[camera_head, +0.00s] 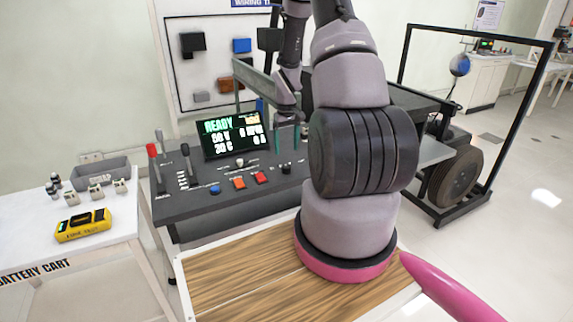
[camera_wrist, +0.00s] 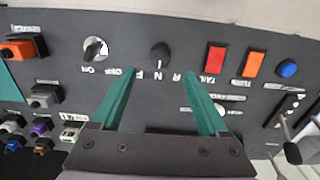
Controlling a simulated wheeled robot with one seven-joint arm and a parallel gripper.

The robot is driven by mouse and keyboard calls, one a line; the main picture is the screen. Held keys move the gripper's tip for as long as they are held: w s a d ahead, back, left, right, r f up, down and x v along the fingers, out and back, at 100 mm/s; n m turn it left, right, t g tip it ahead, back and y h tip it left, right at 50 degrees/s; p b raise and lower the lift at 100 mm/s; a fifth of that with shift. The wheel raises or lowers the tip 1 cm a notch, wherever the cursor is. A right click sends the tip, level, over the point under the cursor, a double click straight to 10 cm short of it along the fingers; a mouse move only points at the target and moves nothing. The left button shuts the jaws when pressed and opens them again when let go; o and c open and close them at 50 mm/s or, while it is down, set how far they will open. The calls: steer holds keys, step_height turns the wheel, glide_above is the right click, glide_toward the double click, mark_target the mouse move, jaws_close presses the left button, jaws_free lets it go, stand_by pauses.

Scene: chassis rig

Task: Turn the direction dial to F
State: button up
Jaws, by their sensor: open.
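The direction dial (camera_wrist: 160,54) is a round black knob on the dark console panel, with the letters F, N and R printed by it, upside down in the wrist view. A faint pale mark on it seems to face N, but it is too small to be sure. My gripper (camera_wrist: 158,76) is open, its two green fingers on either side of the lettering with the dial just beyond the tips. No contact shows. In the head view my gripper (camera_head: 288,142) hangs over the console's right part, above a small dark knob (camera_head: 287,168) that appears to be the dial.
In the wrist view an ON/OFF switch (camera_wrist: 95,50) sits left of the dial; a red button (camera_wrist: 215,60), an orange button (camera_wrist: 254,64) and a blue button (camera_wrist: 287,68) sit right. Levers (camera_head: 153,165) stand at the console's left. A lit screen (camera_head: 231,135) stands behind.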

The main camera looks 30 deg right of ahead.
mark_target(286, 166)
step_height(286, 166, down, 8)
steer(key=shift+r, duration=0.1)
jaws_close()
steer(key=shift+m, duration=0.4)
steer(key=m, duration=0.3)
steer(key=shift+m, duration=2.5)
